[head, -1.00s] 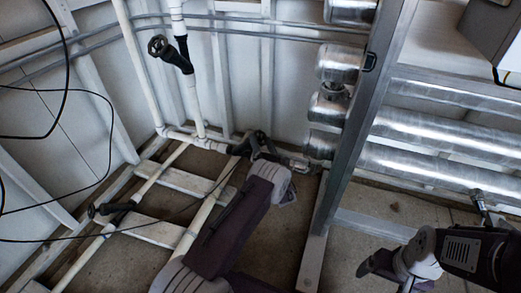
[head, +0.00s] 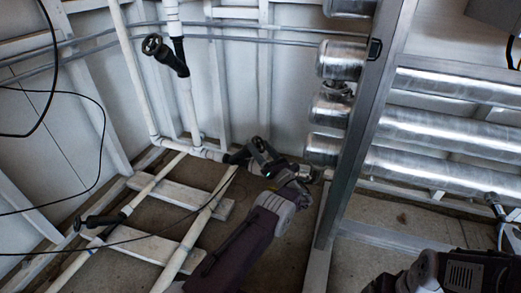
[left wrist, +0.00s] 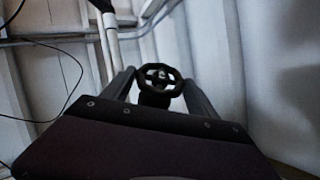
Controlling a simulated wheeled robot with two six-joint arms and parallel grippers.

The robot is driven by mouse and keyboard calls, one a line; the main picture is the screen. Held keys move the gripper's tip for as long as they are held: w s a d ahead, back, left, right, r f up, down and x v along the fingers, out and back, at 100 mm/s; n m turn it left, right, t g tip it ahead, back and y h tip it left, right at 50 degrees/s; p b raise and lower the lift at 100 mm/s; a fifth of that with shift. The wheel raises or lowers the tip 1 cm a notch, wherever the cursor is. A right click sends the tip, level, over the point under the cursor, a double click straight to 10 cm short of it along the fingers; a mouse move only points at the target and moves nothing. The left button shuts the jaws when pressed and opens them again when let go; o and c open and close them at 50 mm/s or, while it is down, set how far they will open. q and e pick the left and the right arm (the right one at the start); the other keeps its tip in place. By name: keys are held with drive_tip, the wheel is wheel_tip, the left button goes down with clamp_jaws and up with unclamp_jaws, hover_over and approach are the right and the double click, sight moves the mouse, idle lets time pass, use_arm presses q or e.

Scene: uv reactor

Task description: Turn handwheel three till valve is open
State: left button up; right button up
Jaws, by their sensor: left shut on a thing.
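A dark handwheel (left wrist: 158,78) with a spoked round rim shows between the two fingers in the left wrist view. My left gripper (head: 262,153) is shut on this handwheel, at the valve on the low white pipe in the corner. In the head view the gripper mostly hides the wheel, and only the dark valve part (head: 238,157) shows beside it. I see no number on it. My right gripper (head: 384,286) is partly cut off at the bottom edge, away from the valves, and its jaws are unclear.
Another dark handwheel (head: 153,43) sits on the upright pipe, and one more (head: 100,221) on the low pipe at left. A metal frame post (head: 362,130) and silver cylinders (head: 430,130) stand at right. Black cables (head: 100,150) hang at left.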

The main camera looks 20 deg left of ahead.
use_arm(q)
drive_tip(key=o, duration=1.3)
drive_tip(key=shift+s+d, duration=0.1)
drive_tip(key=shift+d, duration=0.1)
drive_tip(key=p+v, duration=0.4)
drive_tip(key=v, duration=0.4)
drive_tip(key=shift+s+d+f, duration=0.2)
drive_tip(key=shift+d+f, duration=0.05)
